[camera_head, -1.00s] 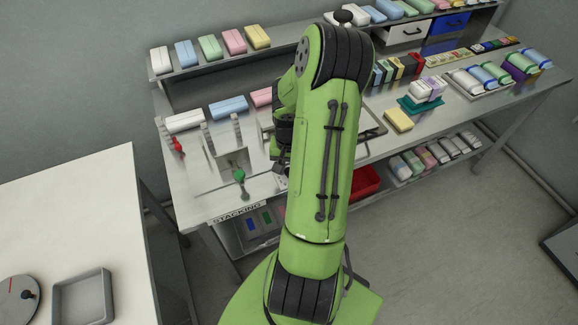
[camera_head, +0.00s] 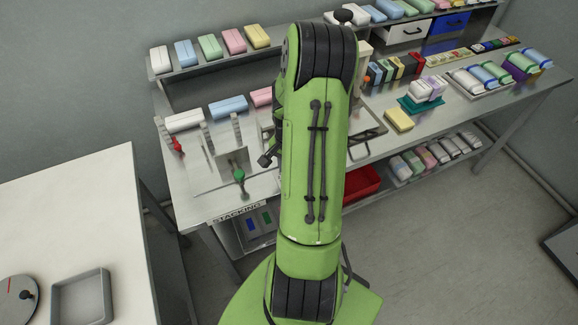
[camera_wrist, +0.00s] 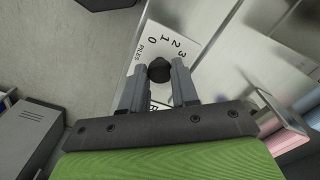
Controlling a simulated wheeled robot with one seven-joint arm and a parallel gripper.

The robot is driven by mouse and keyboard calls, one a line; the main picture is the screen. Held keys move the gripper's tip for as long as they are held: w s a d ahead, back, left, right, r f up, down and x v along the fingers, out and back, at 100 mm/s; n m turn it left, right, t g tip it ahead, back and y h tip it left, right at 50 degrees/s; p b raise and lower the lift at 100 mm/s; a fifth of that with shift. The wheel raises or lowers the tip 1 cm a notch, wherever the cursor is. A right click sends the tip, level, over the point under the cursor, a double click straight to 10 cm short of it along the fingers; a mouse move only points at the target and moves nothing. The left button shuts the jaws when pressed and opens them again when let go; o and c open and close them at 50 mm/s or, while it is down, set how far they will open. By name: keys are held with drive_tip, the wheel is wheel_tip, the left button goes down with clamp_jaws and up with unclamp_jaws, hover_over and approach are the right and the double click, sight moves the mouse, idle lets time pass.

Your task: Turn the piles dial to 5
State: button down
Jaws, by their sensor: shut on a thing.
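The piles dial shows in the wrist view as a black round knob (camera_wrist: 159,69) on a white plate (camera_wrist: 178,28) lettered "PILES". The digits 0, 1, 2 and 3 show on the plate; higher digits are not visible. My gripper (camera_wrist: 159,74) has one finger on each side of the knob and is shut on it. The knob's pointer cannot be made out, so its setting is unclear. In the head view my green arm hides the dial, and a dark part of my wrist shows left of the arm.
A steel bench (camera_head: 232,206) with a "STACKING" label holds a green-knobbed lever (camera_head: 239,176) and a red-knobbed lever (camera_head: 178,146) left of my arm. Wrapped packs stand along the bench and upper shelf. A white table (camera_head: 75,205) is at the left.

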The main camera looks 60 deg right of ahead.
drive_tip(key=shift+m, duration=0.6)
drive_tip(key=c, duration=0.8)
unclamp_jaws()
drive_tip(key=shift+c, duration=0.2)
wheel_tip(320, 180, up, 16)
drive_tip(key=p, duration=0.3)
drive_tip(key=shift+f, duration=0.1)
